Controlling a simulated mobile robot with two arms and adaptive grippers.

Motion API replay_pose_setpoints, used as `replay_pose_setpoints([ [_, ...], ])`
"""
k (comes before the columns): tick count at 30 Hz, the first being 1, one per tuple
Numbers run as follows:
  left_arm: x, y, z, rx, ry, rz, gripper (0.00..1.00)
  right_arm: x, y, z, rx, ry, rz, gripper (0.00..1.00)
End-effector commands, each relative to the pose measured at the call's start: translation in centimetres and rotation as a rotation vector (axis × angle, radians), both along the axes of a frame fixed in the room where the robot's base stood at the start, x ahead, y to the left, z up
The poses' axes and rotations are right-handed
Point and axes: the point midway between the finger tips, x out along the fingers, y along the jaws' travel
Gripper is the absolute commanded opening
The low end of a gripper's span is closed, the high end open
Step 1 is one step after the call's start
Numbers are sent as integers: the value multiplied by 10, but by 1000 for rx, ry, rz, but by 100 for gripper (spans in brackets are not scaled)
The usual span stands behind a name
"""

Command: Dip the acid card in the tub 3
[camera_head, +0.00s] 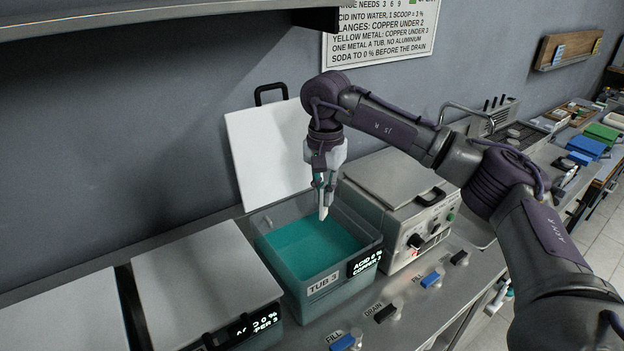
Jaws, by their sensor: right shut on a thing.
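Tub 3 (318,287) stands open on the metal counter, its white lid (262,150) raised behind it. It holds teal liquid (310,248), and its display reads acid 0 % with a copper line below. My right gripper (325,188) points down over the back right part of the tub. It is shut on a small pale card (323,212), whose lower end hangs over the tub. I cannot tell whether the card's tip touches the liquid. My left gripper is not in view.
Closed tubs with white lids (200,283) stand left of tub 3. A metal box with knobs (400,205) stands close on the right. Blue and dark valve handles (431,279) line the counter front. A shelf (170,14) overhangs at the upper left.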

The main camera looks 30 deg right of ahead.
Motion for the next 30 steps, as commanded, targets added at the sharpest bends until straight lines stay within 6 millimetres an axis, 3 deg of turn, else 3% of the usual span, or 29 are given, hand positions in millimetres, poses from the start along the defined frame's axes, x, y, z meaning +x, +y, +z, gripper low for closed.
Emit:
replay_pose_setpoints([
  [4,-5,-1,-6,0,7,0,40,0,0,-7,0,0,1,0],
  [9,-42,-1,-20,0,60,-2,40,-1,0,-24,0,0,1,0],
  [13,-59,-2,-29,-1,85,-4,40,-1,0,-37,-1,-1,1,0],
  [17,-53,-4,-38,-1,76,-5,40,-1,0,-50,-1,0,1,0],
  [24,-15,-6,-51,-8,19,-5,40,-1,0,-74,-1,-1,2,0],
  [30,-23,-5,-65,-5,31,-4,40,-2,0,-94,0,0,2,0],
])
